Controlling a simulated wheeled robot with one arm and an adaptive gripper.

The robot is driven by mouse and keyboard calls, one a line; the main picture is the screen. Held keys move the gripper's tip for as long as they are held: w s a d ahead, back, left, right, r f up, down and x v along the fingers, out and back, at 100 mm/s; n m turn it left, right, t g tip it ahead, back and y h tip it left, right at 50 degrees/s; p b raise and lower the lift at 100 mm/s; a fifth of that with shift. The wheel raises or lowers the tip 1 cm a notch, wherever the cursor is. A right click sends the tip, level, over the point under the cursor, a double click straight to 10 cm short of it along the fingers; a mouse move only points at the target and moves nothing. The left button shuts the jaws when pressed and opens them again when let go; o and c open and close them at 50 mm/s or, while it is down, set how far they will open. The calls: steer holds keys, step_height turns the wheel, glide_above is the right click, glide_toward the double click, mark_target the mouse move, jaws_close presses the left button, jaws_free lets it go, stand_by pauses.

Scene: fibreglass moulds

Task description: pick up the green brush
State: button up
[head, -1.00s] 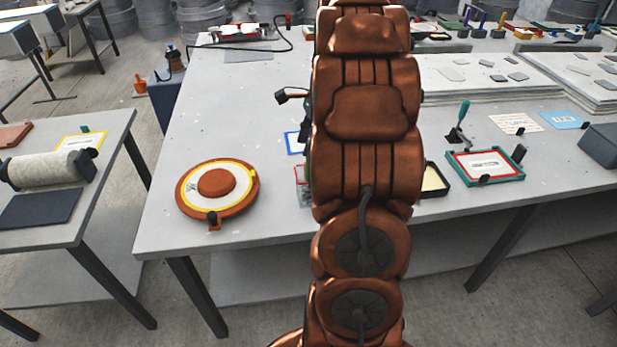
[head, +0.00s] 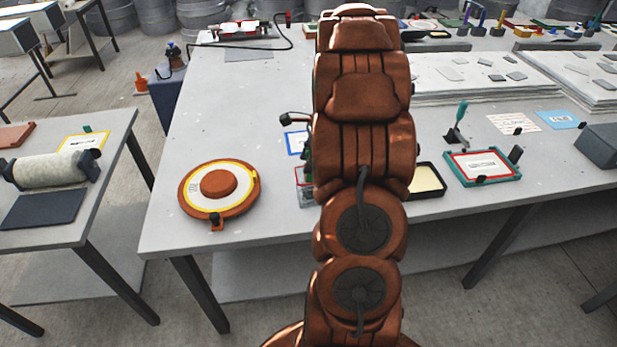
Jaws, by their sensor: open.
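I cannot single out the green brush with certainty. A teal-green handle (head: 461,111) stands tilted on a dark base on the right part of the main table, behind a teal-framed board. A dark green shape (head: 307,155) shows just left of my arm, mostly hidden by it; I cannot tell what it is. My copper-coloured arm (head: 362,160) reaches away over the table and hides its own end. My gripper is behind the arm and cannot be seen. A small dark part on a stalk (head: 287,119) sticks out left of the arm and moves with it.
A round orange mould (head: 218,188) lies at the table's near left. The teal-framed board (head: 483,166) and a black tray (head: 429,178) lie right of the arm. White sheet stacks (head: 480,80) lie behind. The table (head: 215,120) is bare at left-middle.

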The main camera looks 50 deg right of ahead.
steer(key=shift+x, duration=0.85)
jaws_close()
